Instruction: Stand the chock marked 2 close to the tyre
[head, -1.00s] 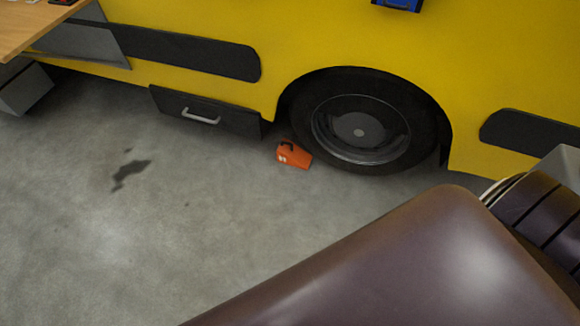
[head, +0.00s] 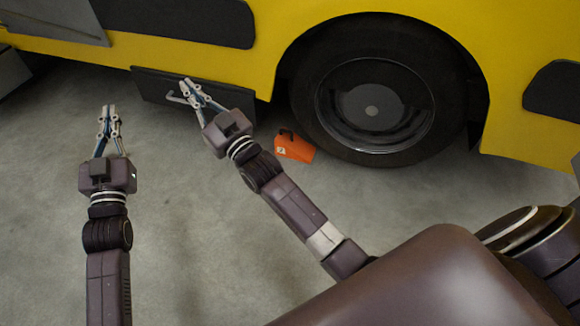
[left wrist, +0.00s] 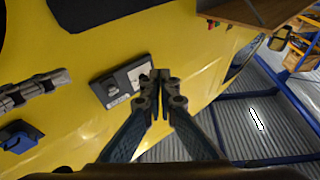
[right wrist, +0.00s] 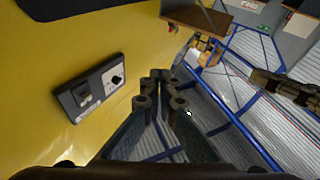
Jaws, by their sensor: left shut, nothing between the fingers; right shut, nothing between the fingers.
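An orange chock (head: 297,147) rests on the floor just left of the tyre (head: 312,118), by its lower left side. A dark handle and a small white mark show on the chock; I cannot read the mark. I cannot tell whether the chock touches the tyre. My left gripper (head: 110,110) is shut and empty, at the left of the head view, away from the chock. My right gripper (head: 189,86) is shut and empty, left of and above the chock in the head view. In the wrist views both grippers' fingertips are together.
The yellow vehicle (head: 300,12) fills the back. A dark panel with a handle (head: 150,86) hangs low on it, behind my right gripper in the head view. The concrete floor (head: 190,230) around the chock looks clear. The left wrist view shows a wooden shelf (left wrist: 250,12).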

